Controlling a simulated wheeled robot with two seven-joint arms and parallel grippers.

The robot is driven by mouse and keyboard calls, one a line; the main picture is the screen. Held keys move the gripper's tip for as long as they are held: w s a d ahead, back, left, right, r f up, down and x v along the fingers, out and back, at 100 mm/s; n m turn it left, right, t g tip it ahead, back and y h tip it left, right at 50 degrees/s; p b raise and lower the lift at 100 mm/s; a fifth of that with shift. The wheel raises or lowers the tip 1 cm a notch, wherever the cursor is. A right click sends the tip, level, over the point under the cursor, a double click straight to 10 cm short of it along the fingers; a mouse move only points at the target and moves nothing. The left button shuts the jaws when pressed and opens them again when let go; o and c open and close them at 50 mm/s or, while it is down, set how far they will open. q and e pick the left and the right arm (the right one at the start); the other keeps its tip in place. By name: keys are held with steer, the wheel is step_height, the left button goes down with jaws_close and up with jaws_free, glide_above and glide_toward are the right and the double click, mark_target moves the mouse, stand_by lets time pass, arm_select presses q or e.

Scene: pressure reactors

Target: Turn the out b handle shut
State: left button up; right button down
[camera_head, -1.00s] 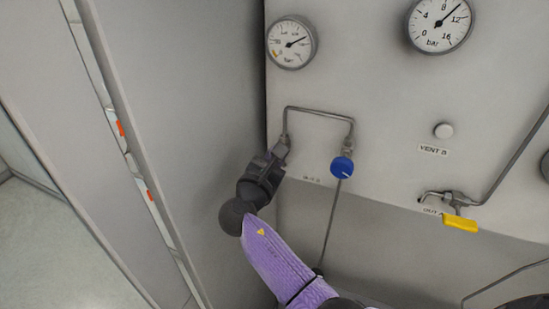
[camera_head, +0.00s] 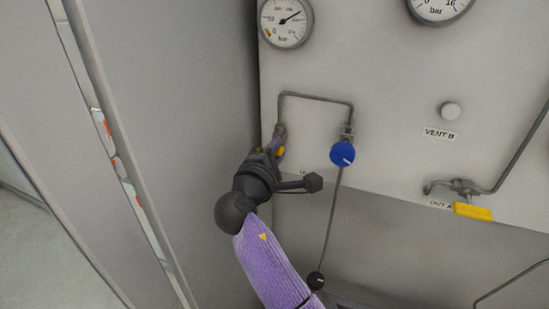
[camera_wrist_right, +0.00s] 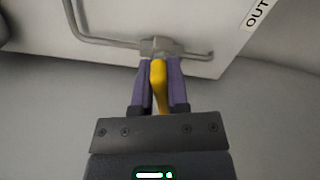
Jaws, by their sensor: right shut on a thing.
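The out b handle is a yellow lever (camera_head: 281,151) at the left pipe end on the panel. Most of it is hidden by my right gripper (camera_head: 276,145) in the head view. In the right wrist view, the yellow lever (camera_wrist_right: 158,82) stands between the two purple fingers of my right gripper (camera_wrist_right: 159,90), which is shut on it. The grey valve body (camera_wrist_right: 160,47) is just beyond the fingertips. A label reading "OUT" (camera_wrist_right: 257,14) is partly in view. My left gripper is not in view.
A blue knob (camera_head: 342,154) is close to the right of the gripper. Another yellow handle (camera_head: 473,212) is by the OUT A label. A pressure gauge (camera_head: 286,22) is above. A grey wall (camera_head: 170,120) stands close on the left.

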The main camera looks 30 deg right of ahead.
steer(key=shift+f+m+b, duration=0.2)
steer(key=shift+m+b, duration=0.55)
steer(key=shift+m, duration=0.2)
steer(key=shift+f+m+b, duration=0.2)
steer(key=shift+m+b, duration=0.5)
steer(key=shift+m, duration=0.25)
steer(key=c, duration=0.6)
jaws_free()
steer(key=shift+r, duration=0.1)
